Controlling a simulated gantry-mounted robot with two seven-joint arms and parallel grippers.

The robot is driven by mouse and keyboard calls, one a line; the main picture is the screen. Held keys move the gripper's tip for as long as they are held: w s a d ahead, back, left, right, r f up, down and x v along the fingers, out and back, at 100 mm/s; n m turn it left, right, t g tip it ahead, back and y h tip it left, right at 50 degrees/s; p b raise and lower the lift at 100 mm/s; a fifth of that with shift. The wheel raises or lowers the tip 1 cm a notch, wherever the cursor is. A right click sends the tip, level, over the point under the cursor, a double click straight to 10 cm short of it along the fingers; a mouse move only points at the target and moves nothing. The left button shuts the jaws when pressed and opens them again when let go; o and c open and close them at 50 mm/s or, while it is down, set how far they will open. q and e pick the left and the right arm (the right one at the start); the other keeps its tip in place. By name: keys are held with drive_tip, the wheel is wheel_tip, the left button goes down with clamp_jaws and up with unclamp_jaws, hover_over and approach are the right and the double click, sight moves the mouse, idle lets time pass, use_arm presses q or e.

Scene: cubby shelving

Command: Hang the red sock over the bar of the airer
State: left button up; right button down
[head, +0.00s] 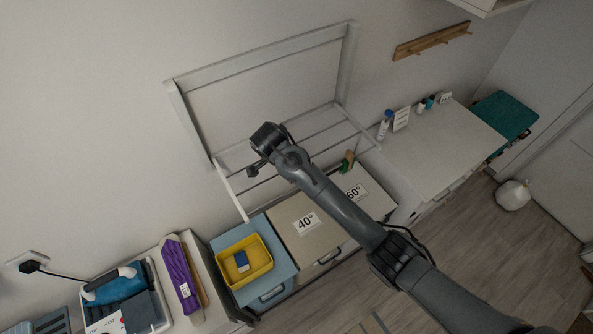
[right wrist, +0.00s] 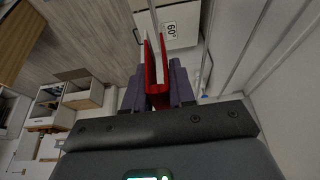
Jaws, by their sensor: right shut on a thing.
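The red sock (right wrist: 151,75) is pinched between the fingers of my right gripper (right wrist: 158,88) in the right wrist view. It shows as two upright red sides with a gap between them. The white airer (head: 318,124) is fixed to the wall in the head view, with several thin bars. My right gripper (head: 256,166) is over the airer's left part there, and the sock is hidden. In the right wrist view a pale bar (right wrist: 154,18) runs in line with the sock's gap; I cannot tell whether they touch. My left gripper is out of view.
Below the airer stand bins marked 40° (head: 305,223) and 60° (head: 356,191), and a blue-grey bin with a yellow tray (head: 262,253). A green-handled brush (head: 347,162) is near the airer. A worktop (head: 440,150) with bottles stands to the right.

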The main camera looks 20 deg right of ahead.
drive_tip(key=shift+f, duration=0.2)
drive_tip(key=shift+f+b, duration=1.2)
drive_tip(key=shift+f, duration=1.65)
drive_tip(key=shift+f+b, duration=0.6)
drive_tip(key=shift+f, duration=0.85)
drive_tip(key=shift+f+b, duration=0.5)
drive_tip(key=shift+f, duration=0.6)
drive_tip(key=shift+f, duration=0.15)
drive_tip(key=c, duration=0.9)
unclamp_jaws()
drive_tip(key=shift+o, duration=0.2)
